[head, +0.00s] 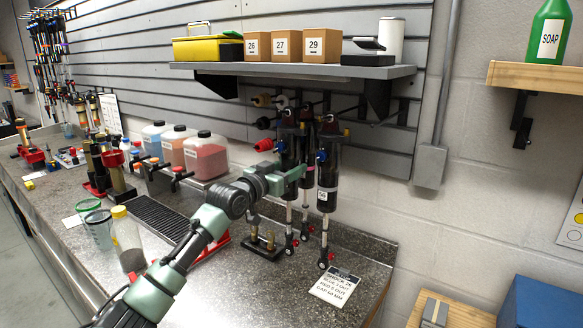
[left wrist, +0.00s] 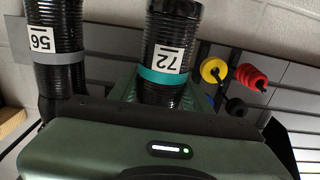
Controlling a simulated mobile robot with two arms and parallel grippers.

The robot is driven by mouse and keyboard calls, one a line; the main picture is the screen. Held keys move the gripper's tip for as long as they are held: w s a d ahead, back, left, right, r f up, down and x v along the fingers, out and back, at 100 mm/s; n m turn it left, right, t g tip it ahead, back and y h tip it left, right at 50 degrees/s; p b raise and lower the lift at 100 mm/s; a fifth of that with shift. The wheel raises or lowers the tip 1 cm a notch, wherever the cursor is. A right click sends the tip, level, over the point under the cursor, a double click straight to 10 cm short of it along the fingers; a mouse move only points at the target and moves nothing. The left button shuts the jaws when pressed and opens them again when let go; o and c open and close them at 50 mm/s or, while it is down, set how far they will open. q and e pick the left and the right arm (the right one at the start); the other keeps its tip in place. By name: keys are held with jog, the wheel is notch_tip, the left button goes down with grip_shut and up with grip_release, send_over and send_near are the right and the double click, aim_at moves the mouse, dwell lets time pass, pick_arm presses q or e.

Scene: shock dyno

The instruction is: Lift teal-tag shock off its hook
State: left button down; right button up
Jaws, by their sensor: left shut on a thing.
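The teal-tag shock (head: 289,135) is a dark cylinder hanging upright by the slatted wall under the shelf. In the left wrist view it shows a teal band (left wrist: 165,78) and a white "72" label. My left gripper (head: 297,173) is shut on its body; the fingertips are largely hidden. A shock labelled "56" (head: 328,165) with a grey band hangs just to its right; it also shows in the left wrist view (left wrist: 57,40). Another dark shock (head: 308,172) hangs behind them. I cannot tell whether the teal-tag shock's top rests on its hook. My right gripper is not in view.
The shelf (head: 390,72) with boxes is close above the shocks. A small stand (head: 263,247) and a printed card (head: 336,285) are on the counter below. Jugs (head: 205,155) stand to the left. Red and yellow knobs are by the wall hooks.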

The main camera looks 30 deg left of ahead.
aim_at(283, 166)
pick_arm(q)
jog(key=shift+s+a+r, duration=0.1)
jog(key=shift+s+r, duration=0.2)
jog(key=shift+s, duration=0.15)
jog(key=shift+s+r, duration=0.1)
jog(key=shift+s+r+p, duration=0.25)
jog(key=shift+s+p, duration=0.1)
jog(key=shift+s, duration=0.3)
dwell(0.3)
jog(key=shift+s+r, duration=0.1)
jog(key=shift+s, duration=0.65)
